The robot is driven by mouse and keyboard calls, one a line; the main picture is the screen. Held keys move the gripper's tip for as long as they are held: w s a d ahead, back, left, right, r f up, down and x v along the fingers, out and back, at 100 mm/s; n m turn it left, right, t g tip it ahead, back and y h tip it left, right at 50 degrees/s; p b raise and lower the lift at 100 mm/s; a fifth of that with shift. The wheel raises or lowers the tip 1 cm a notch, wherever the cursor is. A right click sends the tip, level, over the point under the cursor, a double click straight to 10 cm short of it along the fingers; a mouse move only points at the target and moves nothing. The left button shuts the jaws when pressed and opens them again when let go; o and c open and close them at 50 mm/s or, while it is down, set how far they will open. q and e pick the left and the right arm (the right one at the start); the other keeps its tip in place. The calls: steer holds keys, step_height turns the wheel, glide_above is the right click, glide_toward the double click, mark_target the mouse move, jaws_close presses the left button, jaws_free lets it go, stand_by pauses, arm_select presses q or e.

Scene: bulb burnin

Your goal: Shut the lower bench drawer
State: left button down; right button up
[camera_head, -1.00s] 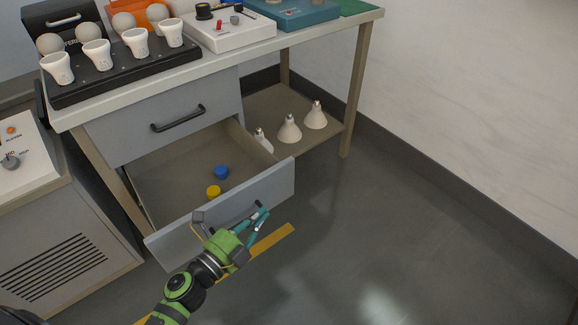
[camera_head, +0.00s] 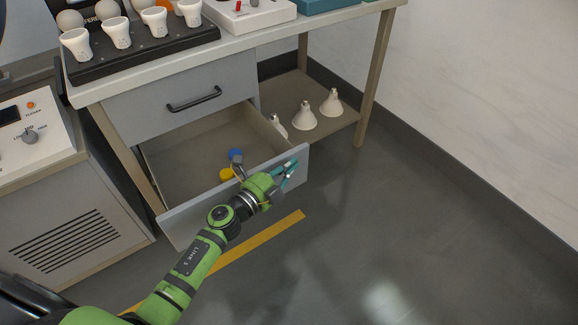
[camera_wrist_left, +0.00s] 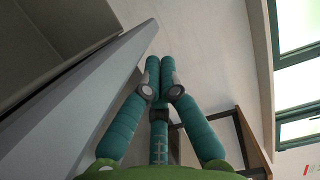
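The lower bench drawer (camera_head: 185,222) is pulled well out. Its grey front panel also shows at the left of the wrist view (camera_wrist_left: 85,105). A blue round piece (camera_head: 236,154) and a yellow round piece (camera_head: 226,174) lie inside, partly covered by my wrist. My left gripper (camera_head: 290,170) is at the right part of the drawer front, overlapping it in the head view. In the wrist view its teal fingers (camera_wrist_left: 160,66) come together at the tips with nothing between them. Whether they touch the panel I cannot tell. The drawer's handle is hidden. My right gripper is not in view.
The closed upper drawer (camera_head: 150,112) has a black handle (camera_head: 194,99). Several white bulbs (camera_head: 305,116) stand on the low shelf (camera_head: 346,115) at right. A grey cabinet (camera_head: 75,235) stands left. Floor at right is free, with a yellow strip (camera_head: 262,236).

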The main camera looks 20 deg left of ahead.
arm_select(q)
steer(key=shift+w+a, duration=0.1)
stand_by(0.3)
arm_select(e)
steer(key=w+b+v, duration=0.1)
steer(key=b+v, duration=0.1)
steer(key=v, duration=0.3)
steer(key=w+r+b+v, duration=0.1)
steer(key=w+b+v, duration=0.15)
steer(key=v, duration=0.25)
arm_select(q)
steer(key=w+a+b, duration=0.2)
steer(key=w+a, duration=0.9)
steer(key=a, duration=0.3)
steer(key=shift+b, duration=0.3)
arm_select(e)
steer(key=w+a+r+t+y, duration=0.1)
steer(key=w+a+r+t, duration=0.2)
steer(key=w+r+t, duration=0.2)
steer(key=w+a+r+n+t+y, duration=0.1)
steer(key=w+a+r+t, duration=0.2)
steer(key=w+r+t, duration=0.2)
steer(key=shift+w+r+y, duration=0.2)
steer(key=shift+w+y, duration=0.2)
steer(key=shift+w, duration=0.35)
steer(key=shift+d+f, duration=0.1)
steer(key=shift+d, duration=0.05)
